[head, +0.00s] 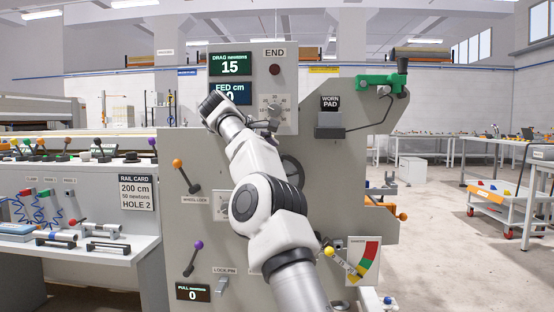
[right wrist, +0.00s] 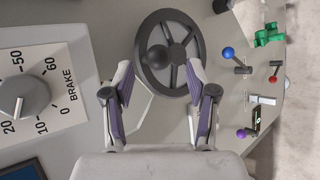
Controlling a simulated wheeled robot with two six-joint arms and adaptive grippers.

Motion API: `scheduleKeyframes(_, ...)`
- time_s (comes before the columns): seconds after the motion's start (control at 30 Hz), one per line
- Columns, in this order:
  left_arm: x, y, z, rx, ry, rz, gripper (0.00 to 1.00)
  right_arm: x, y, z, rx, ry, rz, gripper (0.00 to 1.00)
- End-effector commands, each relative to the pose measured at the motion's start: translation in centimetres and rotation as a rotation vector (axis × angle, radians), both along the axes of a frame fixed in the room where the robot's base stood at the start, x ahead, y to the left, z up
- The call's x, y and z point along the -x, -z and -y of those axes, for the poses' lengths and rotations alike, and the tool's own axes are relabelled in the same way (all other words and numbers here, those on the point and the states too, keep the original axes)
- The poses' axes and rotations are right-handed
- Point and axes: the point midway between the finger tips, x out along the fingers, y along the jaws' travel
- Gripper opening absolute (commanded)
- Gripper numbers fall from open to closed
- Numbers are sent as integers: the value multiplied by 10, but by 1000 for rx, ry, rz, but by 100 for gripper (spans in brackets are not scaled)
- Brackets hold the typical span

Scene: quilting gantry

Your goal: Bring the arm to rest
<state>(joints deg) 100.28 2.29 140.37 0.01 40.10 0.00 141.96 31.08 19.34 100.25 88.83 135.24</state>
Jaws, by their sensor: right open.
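My right arm (head: 265,200) rises from the bottom middle of the head view, bent up in front of the grey gantry cabinet (head: 180,225). In the right wrist view my right gripper (right wrist: 160,80) is open, its fingers wide apart with nothing between them. Beyond the fingertips is a dark spoked handwheel (right wrist: 170,58) with a round knob; the gripper does not hold it. The handwheel (head: 293,170) is partly hidden by my arm in the head view. The brake dial (right wrist: 25,95) lies left of the gripper in the wrist view. My left gripper is not in view.
Levers with orange (head: 178,163), purple (head: 198,245) and yellow (head: 329,252) knobs stick out near my arm. A green crank clamp (head: 370,82) is at upper right. The drag display (head: 230,64) reads 15. Open floor (head: 440,240) lies right of the cabinet.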

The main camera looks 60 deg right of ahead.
Motion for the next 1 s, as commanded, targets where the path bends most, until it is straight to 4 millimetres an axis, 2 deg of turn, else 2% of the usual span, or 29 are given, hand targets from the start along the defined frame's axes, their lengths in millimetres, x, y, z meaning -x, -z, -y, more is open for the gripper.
scheduleKeyframes(0.1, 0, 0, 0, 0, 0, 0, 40, -4, -10, -16, 1, 0, 0, 57)
scheduleKeyframes(0.2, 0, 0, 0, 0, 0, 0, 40, -5, -13, -21, -1, 0, -1, 57)
scheduleKeyframes(0.83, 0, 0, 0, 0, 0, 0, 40, -8, -9, -21, -1, 0, -11, 57)
scheduleKeyframes(0.87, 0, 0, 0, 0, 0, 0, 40, -12, -4, -21, -1, 0, -24, 57)
scheduleKeyframes(0.93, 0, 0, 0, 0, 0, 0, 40, -33, 10, -31, 15, -14, -75, 57)
scheduleKeyframes(0.97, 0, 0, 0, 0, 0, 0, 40, -46, 19, -39, 24, -24, -107, 57)
scheduleKeyframes(1.0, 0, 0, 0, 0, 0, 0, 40, -65, 36, -49, 30, -46, -165, 57)
